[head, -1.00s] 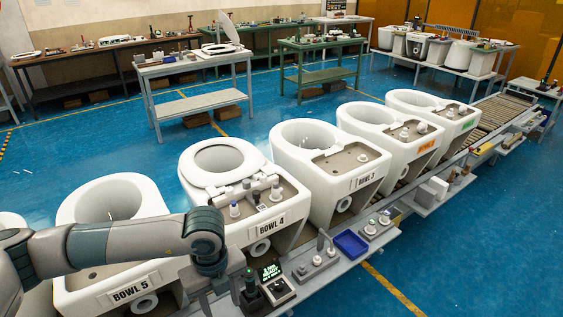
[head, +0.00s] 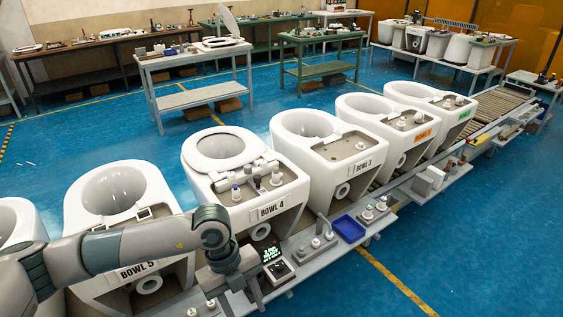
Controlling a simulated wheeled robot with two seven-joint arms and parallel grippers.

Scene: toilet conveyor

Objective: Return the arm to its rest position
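My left arm comes in from the left across the front of the bowl labelled BOWL 5 (head: 115,185) and bends down at the wrist. My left gripper (head: 240,297) points down over the near shelf, beside the small console with a lit display. Its two fingers look apart, with nothing visible between them; the tips are close to the bottom edge of the view. The bowl labelled BOWL 4 (head: 205,175), with a seat ring and small fittings on its deck, stands to the right of the arm. My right gripper is not in view.
BOWL 3 (head: 345,150) and more bowls stand along the roller conveyor (head: 497,105). The near shelf holds the console (head: 279,268), a grey fixture (head: 312,245) and a blue tray (head: 348,229). Blue floor (head: 440,240) is open at the right.

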